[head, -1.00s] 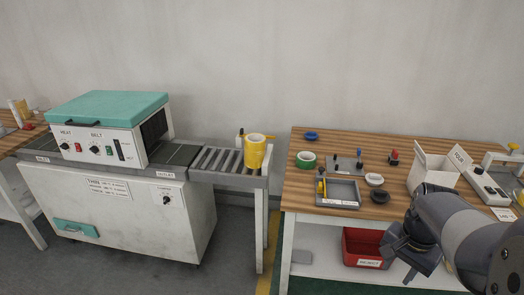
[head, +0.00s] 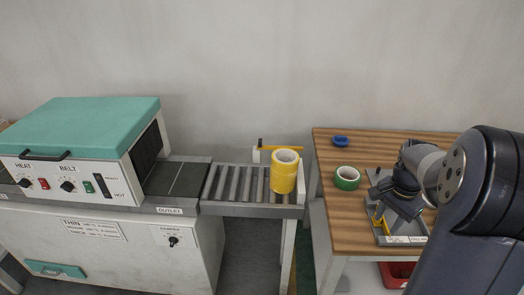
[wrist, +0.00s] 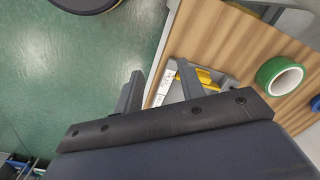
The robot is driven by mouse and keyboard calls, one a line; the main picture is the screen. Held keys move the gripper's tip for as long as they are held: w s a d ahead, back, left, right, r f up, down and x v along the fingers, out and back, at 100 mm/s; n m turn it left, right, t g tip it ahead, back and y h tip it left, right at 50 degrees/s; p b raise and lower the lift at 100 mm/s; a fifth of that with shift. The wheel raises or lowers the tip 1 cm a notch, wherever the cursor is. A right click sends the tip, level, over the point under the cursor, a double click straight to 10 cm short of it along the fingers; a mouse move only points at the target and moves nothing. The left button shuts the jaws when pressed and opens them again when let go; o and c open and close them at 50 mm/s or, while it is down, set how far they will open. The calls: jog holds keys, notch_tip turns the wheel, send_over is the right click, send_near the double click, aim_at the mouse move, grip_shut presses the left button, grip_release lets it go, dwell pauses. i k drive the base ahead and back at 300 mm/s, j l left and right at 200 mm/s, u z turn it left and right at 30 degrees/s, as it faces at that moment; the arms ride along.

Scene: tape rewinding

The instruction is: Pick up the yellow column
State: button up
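The yellow column (head: 284,172) looks like a stack of yellow tape rolls with a white core. It stands upright at the right end of the roller outlet (head: 240,183) in the head view. My gripper (head: 389,205) is over the wooden table's front part, to the right of the column and apart from it. In the wrist view, the two fingers of my gripper (wrist: 160,92) stand apart with nothing between them. The yellow column does not show in the wrist view.
A green tape roll (head: 347,178) and a blue ring (head: 341,141) lie on the wooden table (head: 345,215). A grey tray with a yellow-handled tool (head: 379,220) is close to my gripper. The teal-topped heat machine (head: 85,130) stands left. A gap separates outlet and table.

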aim_at(283, 171)
jog(key=i+j, duration=0.7)
jog(key=j, duration=0.25)
jog(key=i+j, duration=0.35)
jog(key=j+z, duration=0.05)
jog(key=j, duration=0.05)
